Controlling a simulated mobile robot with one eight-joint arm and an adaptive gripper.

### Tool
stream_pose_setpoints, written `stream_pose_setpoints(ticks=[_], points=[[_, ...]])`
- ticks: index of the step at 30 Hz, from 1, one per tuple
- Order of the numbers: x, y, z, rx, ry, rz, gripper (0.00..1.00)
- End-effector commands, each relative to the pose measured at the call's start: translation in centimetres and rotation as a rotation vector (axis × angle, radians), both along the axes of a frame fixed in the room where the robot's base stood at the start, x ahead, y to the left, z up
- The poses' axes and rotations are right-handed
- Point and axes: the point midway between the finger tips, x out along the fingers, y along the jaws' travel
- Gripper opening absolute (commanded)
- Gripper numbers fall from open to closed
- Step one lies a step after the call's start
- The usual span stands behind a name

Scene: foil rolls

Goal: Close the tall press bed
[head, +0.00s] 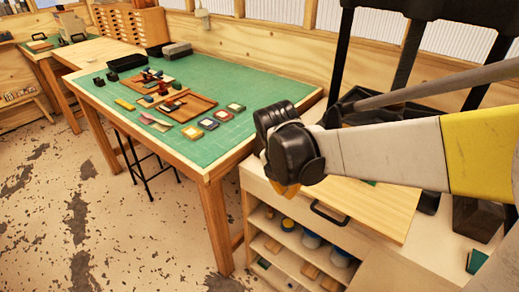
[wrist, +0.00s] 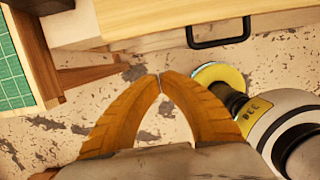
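The tall press has a black upright frame (head: 405,55) at the back right of the head view. Its pale wooden bed (head: 372,208) lies over the cabinet, partly hidden by my arm. A black bar handle (head: 328,213) is on the bed's front edge. In the wrist view, the bed's edge (wrist: 150,18) and the handle (wrist: 220,38) are at the top. My gripper (wrist: 160,76) has its two orange fingertips together with nothing between them. It is apart from the handle, which lies above and right of the tips. In the head view, the dark wrist hides most of the fingers.
A green-topped table (head: 215,85) with wooden trays (head: 185,105) and small coloured blocks stands left of the press cabinet. The cabinet's open shelves (head: 300,245) hold jars and blocks. A stool (head: 150,165) is under the table. The floor (head: 90,230) at left is clear.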

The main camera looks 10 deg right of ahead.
Motion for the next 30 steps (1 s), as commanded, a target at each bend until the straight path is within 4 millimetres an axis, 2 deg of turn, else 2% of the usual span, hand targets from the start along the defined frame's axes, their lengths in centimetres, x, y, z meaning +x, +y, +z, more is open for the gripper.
stream_pose_setpoints(ticks=[1, 3, 9, 12, 18, 30], points=[[0.2, -0.2, -1.6, 0.000, 0.000, -0.001, 0.00], [0.4, -0.5, -3.1, 0.001, -0.001, -0.001, 0.00], [1.1, -1.4, -6.8, 0.001, -0.002, -0.004, 0.00], [2.2, -2.8, -6.4, 0.001, -0.001, -0.005, 0.00], [3.2, -4.2, -6.2, 0.000, -0.001, -0.003, 0.00], [3.4, -4.4, -6.0, 0.001, -0.001, -0.002, 0.00]])
